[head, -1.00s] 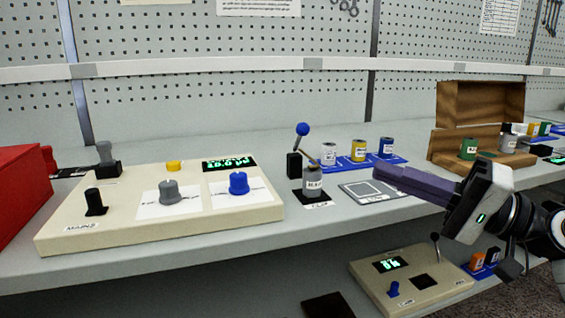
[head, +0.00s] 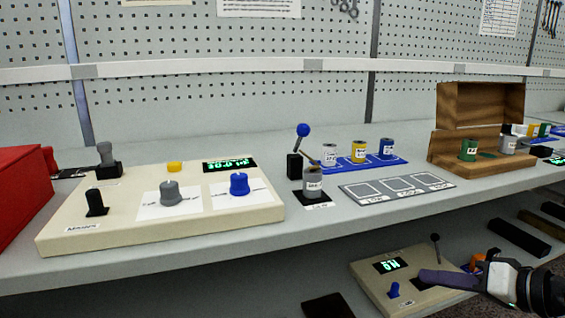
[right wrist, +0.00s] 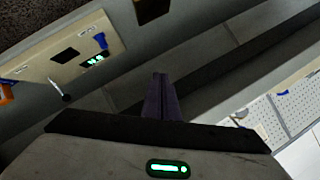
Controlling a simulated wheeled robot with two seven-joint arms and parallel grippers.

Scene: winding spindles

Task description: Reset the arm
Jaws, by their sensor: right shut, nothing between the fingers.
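My right gripper (head: 424,276) is low at the right of the head view, in front of the lower shelf's beige panel. Its dark purple fingers are together and empty, pointing left, and they cover part of that panel. In the right wrist view the closed fingers (right wrist: 160,80) point up the picture with nothing between them. The lower panel (head: 385,295) has a green display and a blue knob; it also shows in the right wrist view (right wrist: 60,60), off to the left. My left gripper is in neither view.
On the bench stand a beige control panel (head: 115,230), a grey spindle (head: 313,183) by a blue-knobbed lever (head: 302,130), a blue mat (head: 373,166) with several spindles, a marked grey mat (head: 398,189) and a wooden box (head: 480,108). A red box (head: 22,190) is at left.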

